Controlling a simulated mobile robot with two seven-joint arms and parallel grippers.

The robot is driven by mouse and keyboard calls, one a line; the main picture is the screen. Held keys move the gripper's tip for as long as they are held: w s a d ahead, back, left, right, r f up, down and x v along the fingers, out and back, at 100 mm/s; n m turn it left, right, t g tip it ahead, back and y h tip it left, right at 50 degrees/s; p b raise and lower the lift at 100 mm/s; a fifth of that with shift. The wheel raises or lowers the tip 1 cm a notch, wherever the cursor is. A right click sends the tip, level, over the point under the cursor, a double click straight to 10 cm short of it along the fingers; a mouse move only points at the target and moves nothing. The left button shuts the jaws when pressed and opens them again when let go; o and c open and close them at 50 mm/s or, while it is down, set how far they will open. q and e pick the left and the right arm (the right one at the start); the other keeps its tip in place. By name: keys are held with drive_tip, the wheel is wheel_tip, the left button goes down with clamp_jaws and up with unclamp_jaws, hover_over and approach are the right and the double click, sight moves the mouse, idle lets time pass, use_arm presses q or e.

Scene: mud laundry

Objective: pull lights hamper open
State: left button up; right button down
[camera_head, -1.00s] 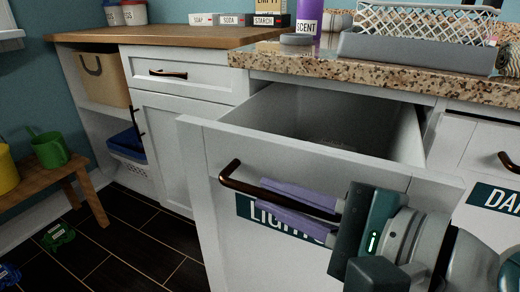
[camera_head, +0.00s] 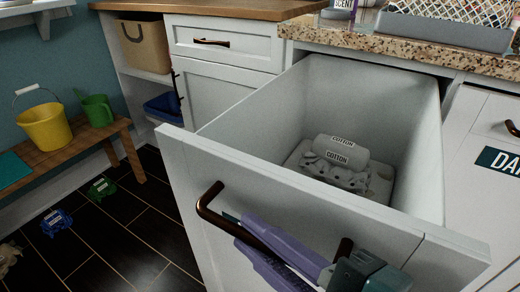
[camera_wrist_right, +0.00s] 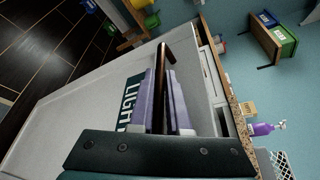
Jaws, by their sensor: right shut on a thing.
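The lights hamper (camera_head: 190,165) is a white pull-out drawer, standing well out from the cabinet under the granite counter. Its inside shows grey walls and bundles labelled COTTON (camera_head: 338,155) at the bottom. A bronze bar handle (camera_head: 207,205) runs across its front. My right gripper (camera_head: 275,255) has its purple fingers shut on the handle, one on each side of the bar. In the right wrist view the fingers (camera_wrist_right: 165,100) straddle the handle (camera_wrist_right: 162,60), and the LIGHTS label (camera_wrist_right: 130,97) lies beside them, partly hidden. My left gripper is not in view.
A closed hamper with a dark label (camera_head: 497,158) is at the right. A wooden bench (camera_head: 60,150) with a yellow bucket (camera_head: 44,128) and green can (camera_head: 96,110) stands at left.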

drive_tip(key=shift+s, duration=0.1)
idle(0.3)
drive_tip(key=c, duration=0.9)
unclamp_jaws()
drive_tip(key=b+v, duration=0.1)
drive_tip(key=v, duration=0.9)
drive_tip(key=shift+a+b, duration=0.1)
drive_tip(key=shift+b, duration=0.25)
